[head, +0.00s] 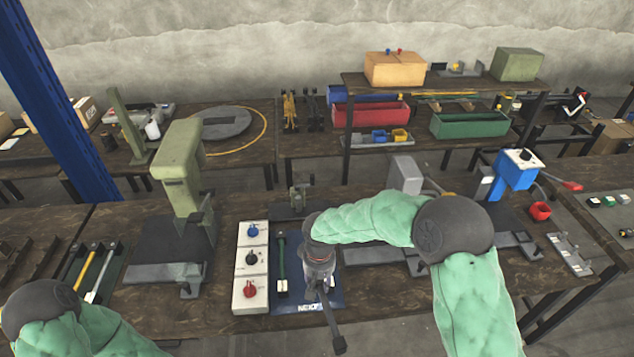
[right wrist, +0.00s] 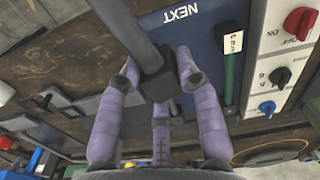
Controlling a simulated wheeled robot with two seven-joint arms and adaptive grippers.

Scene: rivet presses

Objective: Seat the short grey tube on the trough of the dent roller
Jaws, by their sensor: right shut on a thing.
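My right gripper (head: 318,284) is over the blue mat in the head view. It is shut on a grey tube (head: 330,316) with dark block ends, which sticks out toward the front, past the mat's edge. In the right wrist view the fingers (right wrist: 157,72) close around the tube's dark end block (right wrist: 158,86), and the grey tube (right wrist: 128,38) runs up out of the picture. I cannot tell for sure which machine is the dent roller; a machine with a long grey bed (head: 375,256) stands partly hidden behind my right arm. My left gripper is out of view.
A green tube (head: 282,264) with block ends lies on the blue mat (head: 322,300) marked NEXT. A white control box (head: 250,268) with knobs stands left of it. A green press (head: 183,190) stands further left. A rack with yellow and white tubes (head: 98,278) lies beyond.

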